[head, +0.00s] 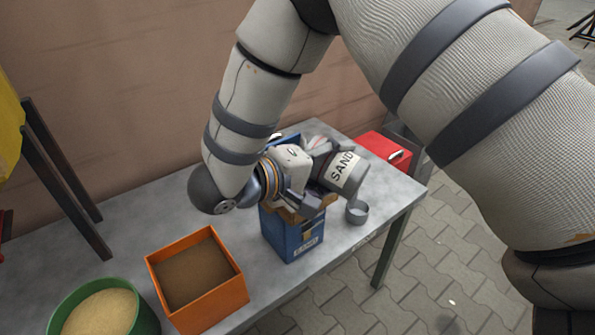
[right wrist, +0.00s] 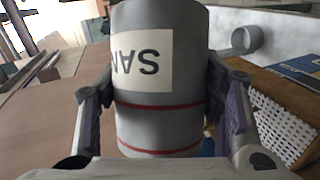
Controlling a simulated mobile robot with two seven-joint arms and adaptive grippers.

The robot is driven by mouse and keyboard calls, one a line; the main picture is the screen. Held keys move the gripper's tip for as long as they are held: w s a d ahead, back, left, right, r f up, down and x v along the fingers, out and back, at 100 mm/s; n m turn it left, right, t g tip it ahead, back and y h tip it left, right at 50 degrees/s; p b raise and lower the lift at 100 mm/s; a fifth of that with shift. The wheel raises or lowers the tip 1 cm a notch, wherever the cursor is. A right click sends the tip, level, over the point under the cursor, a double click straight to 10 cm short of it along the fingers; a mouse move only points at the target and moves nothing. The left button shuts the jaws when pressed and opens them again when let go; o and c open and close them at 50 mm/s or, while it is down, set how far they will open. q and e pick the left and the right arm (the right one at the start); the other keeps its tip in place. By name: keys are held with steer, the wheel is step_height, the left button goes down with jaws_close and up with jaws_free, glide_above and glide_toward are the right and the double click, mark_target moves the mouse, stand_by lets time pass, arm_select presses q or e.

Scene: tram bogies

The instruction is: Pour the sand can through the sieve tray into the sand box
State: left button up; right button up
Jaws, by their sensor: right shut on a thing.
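The grey sand can (head: 353,180), with a white SAND label, is held tilted by my right gripper (head: 314,180) above the blue sand box (head: 288,237). In the right wrist view the can (right wrist: 158,115) sits between both fingers, with red bands round it. Its mouth and any falling sand are not visible. The tan, woven sieve tray (right wrist: 285,130) shows beside the can in the right wrist view. In the head view it appears at the top of the box, mostly hidden by my gripper. My left gripper is not in view.
An orange box (head: 224,292) of brown material and a green bowl (head: 148,318) of pale grains stand at the left of the grey table (head: 120,235). A small grey cup-like ring (head: 357,213) is near the right edge. A red case (head: 372,146) is behind.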

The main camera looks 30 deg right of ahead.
steer(key=shift+w+a+r+n, duration=0.15)
steer(key=shift+w+r+n, duration=0.05)
steer(key=shift+w+n, duration=0.1)
stand_by(0.9)
